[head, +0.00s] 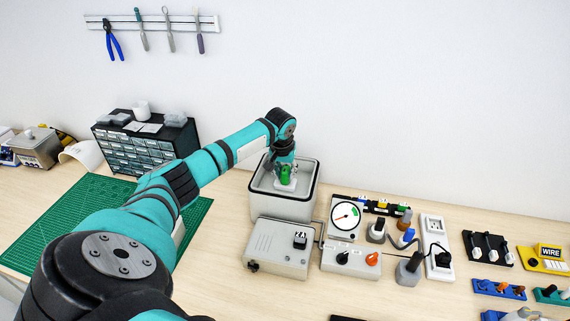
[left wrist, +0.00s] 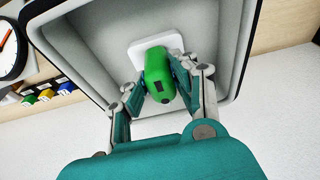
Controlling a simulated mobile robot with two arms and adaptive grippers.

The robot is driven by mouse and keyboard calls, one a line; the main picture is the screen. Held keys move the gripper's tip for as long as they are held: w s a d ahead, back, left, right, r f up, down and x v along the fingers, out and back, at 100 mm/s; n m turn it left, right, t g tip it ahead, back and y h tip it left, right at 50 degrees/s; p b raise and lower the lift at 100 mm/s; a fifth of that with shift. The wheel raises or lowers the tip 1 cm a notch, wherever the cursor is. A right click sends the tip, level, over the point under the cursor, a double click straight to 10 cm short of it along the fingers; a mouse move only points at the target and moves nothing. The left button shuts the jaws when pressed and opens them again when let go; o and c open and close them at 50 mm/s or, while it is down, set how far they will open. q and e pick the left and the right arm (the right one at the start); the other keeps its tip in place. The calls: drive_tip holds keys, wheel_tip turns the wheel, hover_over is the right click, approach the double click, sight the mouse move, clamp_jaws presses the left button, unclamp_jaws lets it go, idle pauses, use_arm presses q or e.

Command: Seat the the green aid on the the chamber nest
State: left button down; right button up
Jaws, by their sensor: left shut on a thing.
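The green aid (left wrist: 160,75) is between the fingers of my left gripper (left wrist: 165,88), which is shut on it. In the head view the aid (head: 286,173) shows inside the grey chamber with the dark rim. The chamber nest (left wrist: 156,44) is a white rounded block on the chamber floor, also seen in the head view (head: 284,187) just below the aid. The aid's far end overlaps the nest in the wrist view; I cannot tell whether they touch. My left gripper (head: 285,168) reaches down into the chamber. My right gripper is not in view.
The open chamber's walls (head: 262,205) surround the gripper closely. In front stands a grey control box (head: 270,255). A dial gauge (head: 345,215) and a switch box with an orange knob (head: 350,258) stand to the right. A green mat (head: 40,235) lies left.

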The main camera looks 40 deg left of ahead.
use_arm(q)
drive_tip(key=shift+s+f, duration=0.1)
drive_tip(key=shift+f, duration=0.05)
idle(0.7)
drive_tip(key=c, duration=1)
unclamp_jaws()
drive_tip(key=shift+o, duration=0.2)
drive_tip(key=v, duration=1.2)
drive_tip(key=shift+d, duration=0.1)
